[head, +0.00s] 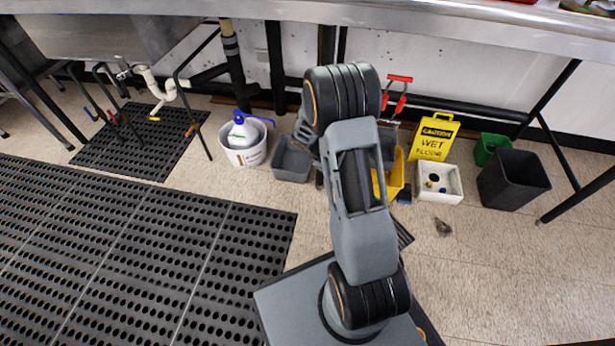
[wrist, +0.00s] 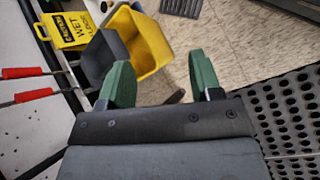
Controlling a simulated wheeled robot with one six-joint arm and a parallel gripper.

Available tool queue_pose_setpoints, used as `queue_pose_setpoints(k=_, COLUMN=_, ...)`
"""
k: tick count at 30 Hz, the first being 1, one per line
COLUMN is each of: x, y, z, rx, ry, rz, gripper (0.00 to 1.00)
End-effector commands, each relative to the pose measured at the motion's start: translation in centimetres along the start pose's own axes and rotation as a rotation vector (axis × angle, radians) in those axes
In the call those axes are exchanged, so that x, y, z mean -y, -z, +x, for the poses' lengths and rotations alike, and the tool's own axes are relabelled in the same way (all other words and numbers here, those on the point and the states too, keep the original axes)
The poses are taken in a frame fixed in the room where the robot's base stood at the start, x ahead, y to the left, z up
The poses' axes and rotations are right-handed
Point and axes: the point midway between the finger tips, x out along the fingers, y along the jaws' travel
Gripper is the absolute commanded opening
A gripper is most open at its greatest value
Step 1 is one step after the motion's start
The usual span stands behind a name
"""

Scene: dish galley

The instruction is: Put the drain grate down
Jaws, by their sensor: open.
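The drain grate (head: 403,234) is a dark slotted piece lying on the tan floor, to the right of my arm in the head view and partly hidden by it. It also shows at the top edge of the wrist view (wrist: 184,7), cut off by the frame. My gripper (wrist: 160,72) has two green fingers spread apart with nothing between them. In the wrist picture the grate lies beyond the fingertips, apart from them. In the head view my arm hides the gripper.
A yellow mop bucket (head: 396,176) and a wet-floor sign (head: 434,137) stand beyond my arm. A grey bin (head: 292,160), white bucket (head: 243,145), white crate (head: 440,184) and dark bin (head: 513,180) line the wall. Black perforated matting (head: 130,250) covers the left floor. Open floor lies at right.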

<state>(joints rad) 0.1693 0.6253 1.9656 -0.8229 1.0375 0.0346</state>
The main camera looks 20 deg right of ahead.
Motion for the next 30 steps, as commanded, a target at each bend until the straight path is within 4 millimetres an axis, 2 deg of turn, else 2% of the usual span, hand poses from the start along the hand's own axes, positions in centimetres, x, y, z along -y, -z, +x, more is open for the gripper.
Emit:
queue_pose_setpoints(k=1, x=0.2, y=-1.5, z=-2.9, rx=-0.062, ry=0.031, rz=0.058, gripper=0.58)
queue_pose_setpoints(k=6, x=3.0, y=-6.1, z=-10.1, rx=-0.261, ry=0.17, rz=0.221, gripper=0.58)
queue_pose_setpoints(k=9, x=5.0, y=-8.6, z=-13.3, rx=-0.379, ry=0.254, rz=0.299, gripper=0.58)
queue_pose_setpoints(k=12, x=7.0, y=-10.6, z=-15.6, rx=-0.486, ry=0.332, rz=0.358, gripper=0.58)
queue_pose_setpoints(k=15, x=8.8, y=-12.2, z=-17.3, rx=-0.574, ry=0.4, rz=0.402, gripper=0.58)
queue_pose_setpoints(k=21, x=10.9, y=-14.1, z=-19.1, rx=-0.687, ry=0.488, rz=0.447, gripper=0.58)
queue_pose_setpoints(k=30, x=11.6, y=-14.6, z=-19.6, rx=-0.72, ry=0.518, rz=0.46, gripper=0.58)
